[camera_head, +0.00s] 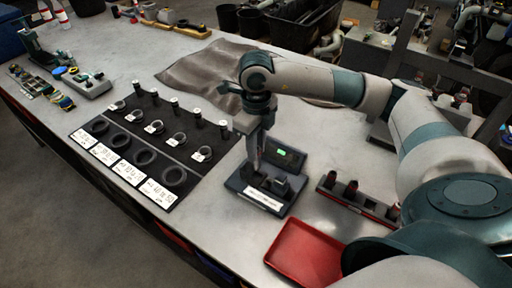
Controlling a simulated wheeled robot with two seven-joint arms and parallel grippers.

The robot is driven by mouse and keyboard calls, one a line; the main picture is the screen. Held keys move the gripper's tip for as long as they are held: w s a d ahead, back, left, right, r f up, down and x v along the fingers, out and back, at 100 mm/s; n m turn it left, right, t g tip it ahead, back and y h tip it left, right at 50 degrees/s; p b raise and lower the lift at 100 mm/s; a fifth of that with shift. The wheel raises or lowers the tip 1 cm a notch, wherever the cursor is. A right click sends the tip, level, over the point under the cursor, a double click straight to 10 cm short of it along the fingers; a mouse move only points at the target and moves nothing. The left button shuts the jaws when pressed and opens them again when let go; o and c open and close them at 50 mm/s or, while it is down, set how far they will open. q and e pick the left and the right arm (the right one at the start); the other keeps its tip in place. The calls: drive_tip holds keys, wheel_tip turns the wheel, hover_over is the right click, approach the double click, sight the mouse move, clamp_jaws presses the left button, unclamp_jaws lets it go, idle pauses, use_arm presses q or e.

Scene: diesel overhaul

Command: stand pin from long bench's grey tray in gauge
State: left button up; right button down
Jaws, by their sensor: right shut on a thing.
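The gauge (254,193) is a dark block with a small green-lit display (285,153) and a white label along its front edge. My right gripper (255,168) reaches down from above and is shut at the gauge's left back part, in front of the display's left side. The pin in its jaws is too small and too covered by the fingers to make out, and I cannot tell whether it touches the gauge. I cannot make out a grey tray. My left gripper is not in view.
A red tray (303,254) lies in front, and a red-and-black rack (358,201) with several dark pieces stands right of the gauge. A black mat (178,147) with rings, small cylinders and label cards lies left. A grey cloth (205,68) lies behind; bare bench separates them.

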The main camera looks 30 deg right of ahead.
drive_tip(key=shift+b, duration=0.6)
idle(1.2)
drive_tip(key=shift+f+b, duration=2.7)
drive_tip(key=shift+b, duration=0.7)
idle(1.7)
drive_tip(key=shift+d+f, duration=0.1)
drive_tip(key=shift+f, duration=0.1)
idle(0.3)
drive_tip(key=c, duration=1)
unclamp_jaws()
drive_tip(key=shift+f+b, duration=0.1)
drive_tip(key=shift+b, duration=0.25)
drive_tip(key=shift+c, duration=0.2)
